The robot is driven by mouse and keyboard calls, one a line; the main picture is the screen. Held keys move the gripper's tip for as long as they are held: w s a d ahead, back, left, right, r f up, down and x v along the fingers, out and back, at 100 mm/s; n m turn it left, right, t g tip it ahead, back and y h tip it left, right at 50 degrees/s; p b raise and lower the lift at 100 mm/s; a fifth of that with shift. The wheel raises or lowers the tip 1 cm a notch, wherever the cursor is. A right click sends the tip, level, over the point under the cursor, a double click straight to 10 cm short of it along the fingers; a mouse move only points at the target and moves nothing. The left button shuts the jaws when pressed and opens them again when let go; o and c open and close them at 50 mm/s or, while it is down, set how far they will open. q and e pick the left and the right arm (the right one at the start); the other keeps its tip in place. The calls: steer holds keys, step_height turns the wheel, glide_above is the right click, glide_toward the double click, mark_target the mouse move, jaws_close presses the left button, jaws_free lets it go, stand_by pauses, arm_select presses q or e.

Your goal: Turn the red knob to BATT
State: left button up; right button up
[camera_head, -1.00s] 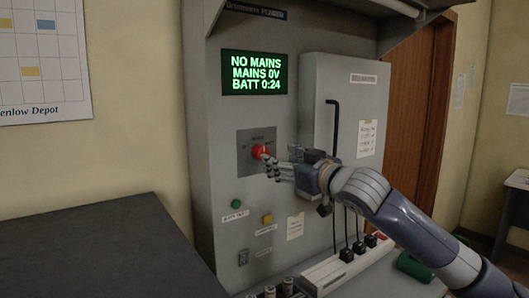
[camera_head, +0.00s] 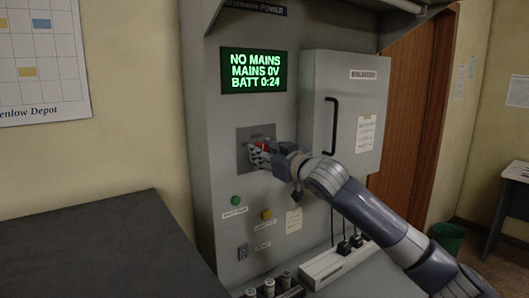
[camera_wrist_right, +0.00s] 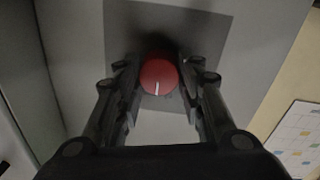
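The red knob (camera_head: 262,147) sits on a dark square plate on the grey console, partly hidden by my right gripper in the head view. In the right wrist view the knob (camera_wrist_right: 159,77) shows whole, its white pointer line aimed almost straight down in that picture. My right gripper (camera_head: 259,153) is at the plate. Any label on the plate is too small to read. My left gripper is not in view.
A green display (camera_head: 254,71) above reads NO MAINS, MAINS 0V, BATT 0:24. A grey breaker box (camera_head: 345,100) with a black handle stands out right of the knob. Below are a green button (camera_head: 236,200), a yellow button (camera_head: 266,214) and a power strip (camera_head: 335,262).

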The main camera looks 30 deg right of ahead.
steer(key=shift+c, duration=1.2)
steer(key=m+p, duration=0.2)
steer(key=m, duration=0.6)
steer(key=shift+r, duration=0.1)
steer(key=shift+d+m+g+p, duration=0.1)
steer(key=shift+m+g+p, duration=0.2)
steer(key=shift+m+p, duration=1.1)
steer(key=shift+m+b, duration=0.35)
steer(key=shift+m, duration=0.15)
steer(key=o, duration=1.1)
steer(key=shift+c, duration=0.2)
